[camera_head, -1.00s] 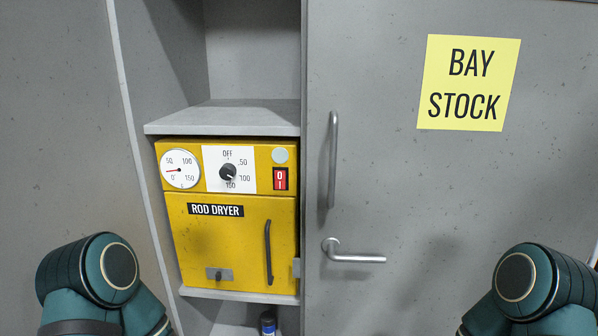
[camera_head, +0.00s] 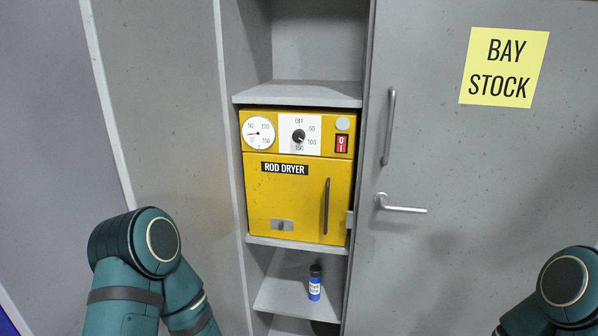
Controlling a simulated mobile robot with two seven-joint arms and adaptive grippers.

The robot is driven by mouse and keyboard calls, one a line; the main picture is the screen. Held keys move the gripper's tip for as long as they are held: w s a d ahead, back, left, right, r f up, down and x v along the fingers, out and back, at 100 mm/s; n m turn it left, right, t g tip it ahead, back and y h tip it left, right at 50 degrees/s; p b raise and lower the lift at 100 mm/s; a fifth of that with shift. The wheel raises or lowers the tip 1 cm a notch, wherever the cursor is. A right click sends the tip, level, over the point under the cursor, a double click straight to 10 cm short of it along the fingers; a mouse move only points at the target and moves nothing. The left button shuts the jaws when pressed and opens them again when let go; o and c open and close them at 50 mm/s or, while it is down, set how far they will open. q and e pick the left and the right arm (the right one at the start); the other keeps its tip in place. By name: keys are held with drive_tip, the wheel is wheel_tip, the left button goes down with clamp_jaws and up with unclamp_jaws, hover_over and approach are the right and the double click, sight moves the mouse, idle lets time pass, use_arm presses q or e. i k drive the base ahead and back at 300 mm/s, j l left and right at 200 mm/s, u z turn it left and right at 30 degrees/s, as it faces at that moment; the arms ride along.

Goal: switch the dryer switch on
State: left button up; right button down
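The yellow rod dryer (camera_head: 285,200) stands on a shelf of a grey cabinet, its door closed. The dryer switch (camera_head: 342,144) is a small red and black rocker marked 0 and I at the upper right of its front. Which side is pressed is too small to tell. A dial knob (camera_head: 299,136) and a round gauge (camera_head: 258,133) sit to its left. The gauge needle points left, near the low end. My arms show at the lower left and lower right, apart from the dryer. Neither gripper is in view.
A blue bottle with a dark cap (camera_head: 315,283) stands on the shelf below the dryer. A grey door (camera_head: 450,170) with a lever handle (camera_head: 400,207), a long bar handle (camera_head: 388,128) and a yellow BAY STOCK sign (camera_head: 504,66) is at the right.

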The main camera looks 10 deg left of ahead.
sight(341, 141)
drive_tip(key=k+j, duration=0.75)
drive_tip(key=i+l+u, duration=0.1)
drive_tip(key=i+l, duration=0.15)
drive_tip(key=i+l+u, duration=0.1)
drive_tip(key=l, duration=0.35)
drive_tip(key=i+l+u, duration=0.1)
drive_tip(key=i+l, duration=0.2)
drive_tip(key=i+l+u, duration=0.25)
drive_tip(key=i+l, duration=0.45)
drive_tip(key=i, duration=0.1)
